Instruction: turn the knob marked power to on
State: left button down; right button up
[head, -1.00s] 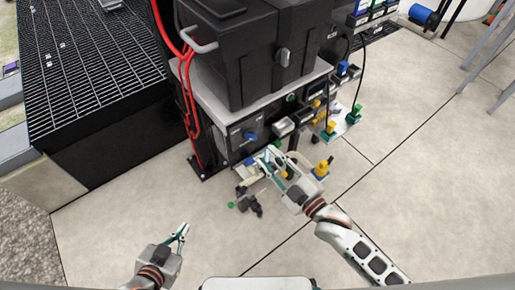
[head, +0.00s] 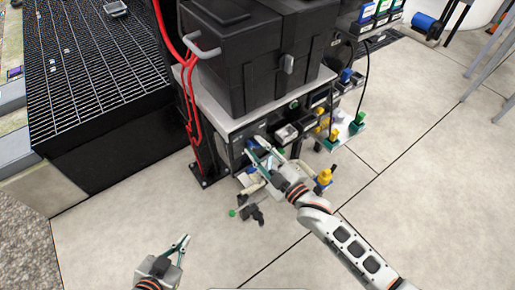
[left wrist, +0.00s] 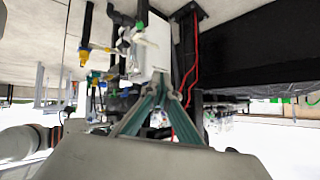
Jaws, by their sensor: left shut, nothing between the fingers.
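A grey panel (head: 237,149) is on the front of the stand under the black tote. A small blue knob (head: 262,142) shows on it, partly behind my right gripper; its marking and setting are too small to read. My right gripper (head: 266,149) is in front of this panel with its fingers apart, close to the knob. I cannot tell whether it touches the knob. My left gripper (head: 185,239) is low at the left over the open floor, its fingers together and empty. Its fingertips also show in the left wrist view (left wrist: 160,78).
A black tote (head: 255,65) stands on the stand's top. Red hoses (head: 190,110) run down its left side. Valves with yellow handles (head: 323,177) and a black fitting (head: 252,213) are low near my right arm. The floor at the front left is clear.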

grip_shut()
